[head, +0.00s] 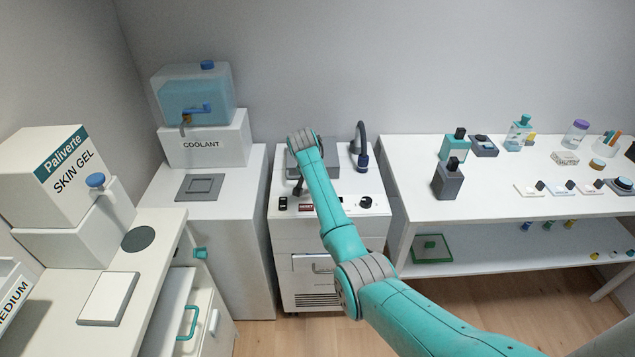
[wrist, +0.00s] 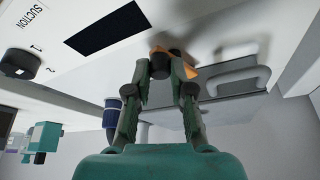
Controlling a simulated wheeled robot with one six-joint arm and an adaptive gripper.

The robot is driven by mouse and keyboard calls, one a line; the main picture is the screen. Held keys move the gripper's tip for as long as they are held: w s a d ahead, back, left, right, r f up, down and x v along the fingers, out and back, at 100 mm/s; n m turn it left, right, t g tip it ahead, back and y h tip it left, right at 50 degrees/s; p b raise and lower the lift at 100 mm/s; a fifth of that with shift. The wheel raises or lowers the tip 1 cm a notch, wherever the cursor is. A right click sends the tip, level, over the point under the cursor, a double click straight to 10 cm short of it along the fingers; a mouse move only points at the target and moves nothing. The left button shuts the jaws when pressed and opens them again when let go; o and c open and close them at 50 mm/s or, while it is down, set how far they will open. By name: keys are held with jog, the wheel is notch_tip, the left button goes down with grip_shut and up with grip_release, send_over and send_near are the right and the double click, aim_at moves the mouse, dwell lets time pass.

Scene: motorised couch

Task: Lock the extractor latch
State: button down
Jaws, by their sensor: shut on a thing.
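The extractor is the white cabinet (head: 330,228) at the middle back in the head view. My gripper (wrist: 160,64) reaches down to its top panel. In the wrist view its fingers close around a small dark, knob-like part with orange beside it (wrist: 190,72), which I take as the extractor latch. The fingertips hide much of it, so I cannot tell its exact angle or whether it is locked. In the head view my arm covers most of this spot. A dark bit shows beside my arm (head: 298,187), but I cannot tell whether it is fingertip or latch.
The panel also has a black dial (wrist: 20,64) by the word SUCTION and a dark display (wrist: 108,28). A grey lid with a handle (wrist: 238,78) and a dark hose (head: 361,145) stand behind. A coolant tank (head: 195,95) is left; a white table (head: 480,205) with bottles is right.

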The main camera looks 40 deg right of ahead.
jog(key=shift+w+a+m+g+h, duration=0.15)
jog(key=shift+m+g, duration=0.1)
jog(key=shift+m, duration=0.45)
jog(key=shift+a+m+g+h, duration=0.15)
jog(key=shift+m+g, duration=0.15)
jog(key=shift+m, duration=0.4)
jog(key=shift+w+a+m+g, duration=0.15)
jog(key=shift+m+g, duration=0.1)
jog(key=shift+m, duration=0.45)
jog(key=c, duration=1)
grip_release()
jog(key=v, duration=1.2)
jog(key=shift+d, duration=0.1)
